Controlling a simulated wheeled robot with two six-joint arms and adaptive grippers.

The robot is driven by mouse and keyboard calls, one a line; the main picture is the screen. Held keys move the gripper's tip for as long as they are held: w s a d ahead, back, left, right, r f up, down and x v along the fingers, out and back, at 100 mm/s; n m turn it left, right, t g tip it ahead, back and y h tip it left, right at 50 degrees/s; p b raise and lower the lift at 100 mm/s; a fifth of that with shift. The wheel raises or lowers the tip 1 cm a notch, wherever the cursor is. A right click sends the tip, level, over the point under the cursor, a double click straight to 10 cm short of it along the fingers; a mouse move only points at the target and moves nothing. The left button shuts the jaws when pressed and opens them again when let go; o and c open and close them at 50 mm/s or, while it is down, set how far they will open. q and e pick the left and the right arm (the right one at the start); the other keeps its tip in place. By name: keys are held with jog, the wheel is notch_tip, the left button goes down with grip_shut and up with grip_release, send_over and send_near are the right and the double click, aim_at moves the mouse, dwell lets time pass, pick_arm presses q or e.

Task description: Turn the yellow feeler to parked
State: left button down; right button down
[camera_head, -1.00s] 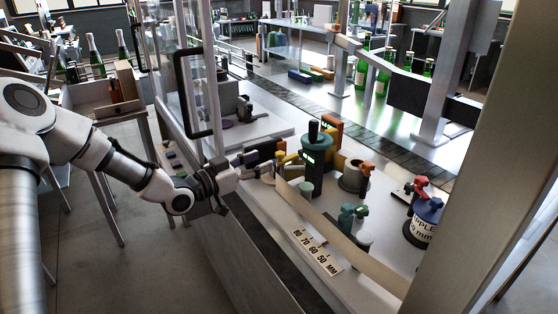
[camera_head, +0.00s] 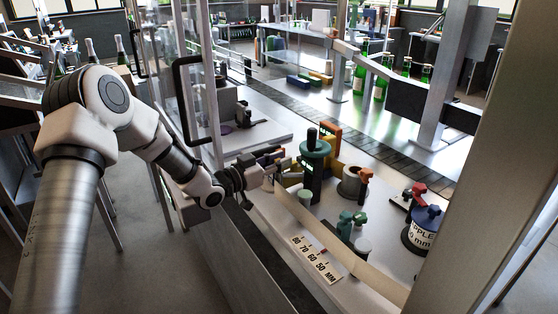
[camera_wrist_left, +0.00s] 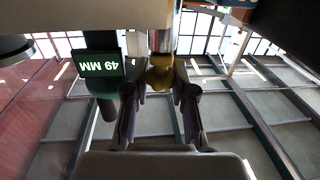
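The yellow feeler shows in the left wrist view as a rounded yellow knob (camera_wrist_left: 160,74) below a metal shaft. My left gripper (camera_wrist_left: 160,92) has one finger on each side of it, with purple pads close to the knob; whether they touch it is unclear. In the head view my left gripper (camera_head: 286,167) reaches in from the left, beside the green-topped gauge post (camera_head: 312,165), and largely hides the feeler. A display (camera_wrist_left: 101,65) in the wrist view reads 49 MM, upside down. My right gripper is not in view.
A scale plate (camera_head: 316,258) marked in MM lies along the bench front. Grey cup with orange clamp (camera_head: 352,182), green-knobbed part (camera_head: 346,222), red-handled part (camera_head: 417,189) and blue-topped drum (camera_head: 424,224) stand to the right. A glass guard door with black handle (camera_head: 190,95) stands left.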

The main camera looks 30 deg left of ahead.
pick_arm(q)
jog(key=shift+m+g+h, duration=0.5)
jog(key=shift+m+h, duration=0.2)
jog(key=shift+h, duration=0.2)
jog(key=c, duration=0.9)
grip_release()
jog(key=shift+c, duration=0.2)
jog(key=v, duration=1.2)
jog(key=shift+f, duration=0.1)
